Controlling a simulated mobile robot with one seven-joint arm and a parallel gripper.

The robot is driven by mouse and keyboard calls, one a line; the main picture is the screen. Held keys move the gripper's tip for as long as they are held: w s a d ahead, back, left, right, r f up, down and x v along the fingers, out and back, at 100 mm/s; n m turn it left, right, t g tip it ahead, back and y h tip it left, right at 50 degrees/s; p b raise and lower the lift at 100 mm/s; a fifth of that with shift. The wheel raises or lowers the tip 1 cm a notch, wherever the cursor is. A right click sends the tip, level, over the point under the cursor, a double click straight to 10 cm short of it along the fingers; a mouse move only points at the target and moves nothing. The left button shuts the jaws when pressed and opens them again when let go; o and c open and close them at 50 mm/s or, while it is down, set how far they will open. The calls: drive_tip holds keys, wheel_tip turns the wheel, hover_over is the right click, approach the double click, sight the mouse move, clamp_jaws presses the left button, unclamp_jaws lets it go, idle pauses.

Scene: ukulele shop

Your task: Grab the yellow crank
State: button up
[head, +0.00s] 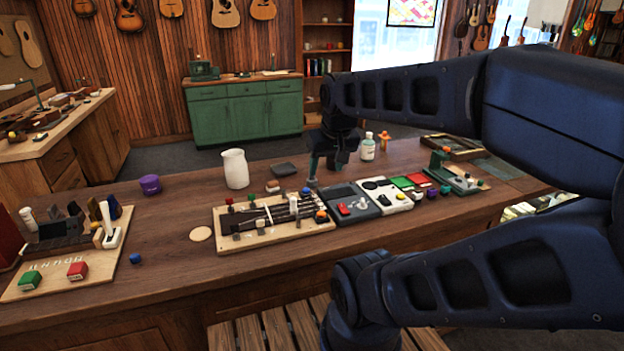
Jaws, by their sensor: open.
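No part is clearly recognisable as a yellow crank at this size. A small orange-yellow knob (321,216) sits at the right end of a pale wooden board (262,238) on the workbench; I cannot tell if it is the crank. My gripper (322,168) hangs over the bench, behind the right end of this board, pointing down. Its fingers are apart and nothing shows between them. Whether a fingertip touches the small parts at the board's back edge is unclear.
The workbench (180,230) also carries a white jar (235,168), a purple pot (150,185), a dark tray (354,204), a clear bottle (367,147) and a green device (456,178). At left, another board (60,285) holds several stamps.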

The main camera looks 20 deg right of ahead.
drive_tip(key=shift+w, duration=0.1)
drive_tip(key=w+d+f+m, duration=0.1)
drive_tip(key=w+d+f, duration=0.1)
drive_tip(key=w, duration=0.6)
drive_tip(key=w+d+f+m, duration=0.1)
drive_tip(key=w+d+f, duration=0.1)
drive_tip(key=w, duration=0.6)
drive_tip(key=shift+m+h, duration=0.7)
drive_tip(key=shift+m, duration=0.2)
drive_tip(key=w+d+f, duration=0.1)
drive_tip(key=w+f, duration=0.4)
drive_tip(key=w+d+f, duration=0.1)
drive_tip(key=w+f, duration=0.4)
drive_tip(key=w, duration=0.1)
drive_tip(key=w+d+f, duration=0.2)
drive_tip(key=w+f, duration=0.3)
drive_tip(key=w, duration=0.1)
drive_tip(key=shift+d+f, duration=0.1)
drive_tip(key=shift+f, duration=0.05)
drive_tip(key=shift+w+x, duration=0.2)
drive_tip(key=shift+x, duration=2.45)
drive_tip(key=c, duration=1)
drive_tip(key=shift+r, duration=0.2)
drive_tip(key=shift+c, duration=0.2)
